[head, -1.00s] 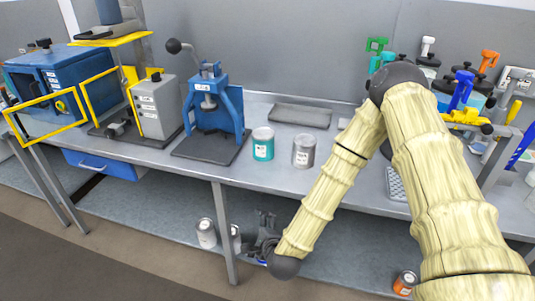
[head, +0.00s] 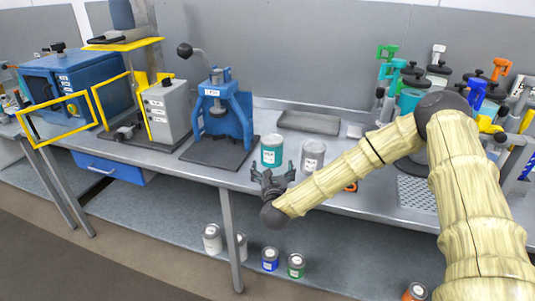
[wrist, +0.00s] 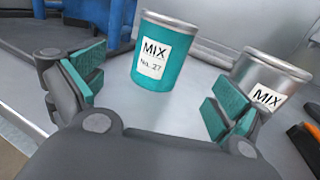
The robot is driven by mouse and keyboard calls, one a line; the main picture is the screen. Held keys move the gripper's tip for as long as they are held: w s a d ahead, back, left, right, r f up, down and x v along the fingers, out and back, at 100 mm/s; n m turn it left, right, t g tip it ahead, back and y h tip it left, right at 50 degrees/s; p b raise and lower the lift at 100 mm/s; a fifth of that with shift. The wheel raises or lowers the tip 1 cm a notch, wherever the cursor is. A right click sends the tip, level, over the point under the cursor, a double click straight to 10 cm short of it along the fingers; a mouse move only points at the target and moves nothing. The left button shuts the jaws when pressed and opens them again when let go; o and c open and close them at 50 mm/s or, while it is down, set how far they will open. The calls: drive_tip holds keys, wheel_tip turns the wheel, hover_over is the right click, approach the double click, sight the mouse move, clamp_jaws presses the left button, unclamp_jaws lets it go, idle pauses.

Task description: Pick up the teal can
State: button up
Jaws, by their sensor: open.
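The teal can (head: 271,152) stands upright on the grey bench top, with a white label. In the wrist view the teal can (wrist: 165,55) shows its label "MIX No. 27" and stands ahead of and between the fingers. My gripper (head: 272,177) is open and empty at the front edge of the bench, just in front of the can. In the wrist view my gripper (wrist: 150,98) has its teal pads spread apart, and neither pad appears to touch the can.
A silver can (head: 313,155) stands close to the right of the teal can, near the right finger. A blue press (head: 217,115) stands to the left, and a flat grey tray (head: 308,122) lies behind. Several cans sit on the lower shelf (head: 330,255).

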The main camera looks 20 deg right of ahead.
sight(273, 156)
drive_tip(key=p+x, duration=0.1)
drive_tip(key=x, duration=0.3)
drive_tip(key=shift+r+p+x, duration=0.15)
drive_tip(key=shift+p+x, duration=0.55)
drive_tip(key=shift+x, duration=0.4)
drive_tip(key=shift+r+p+x, duration=0.15)
drive_tip(key=shift+p+x, duration=0.55)
drive_tip(key=shift+x, duration=0.4)
drive_tip(key=shift+w+d+f, duration=0.15)
drive_tip(key=shift+w+d, duration=0.1)
drive_tip(key=shift+w, duration=0.2)
drive_tip(key=c, duration=1.4)
drive_tip(key=shift+r, duration=0.25)
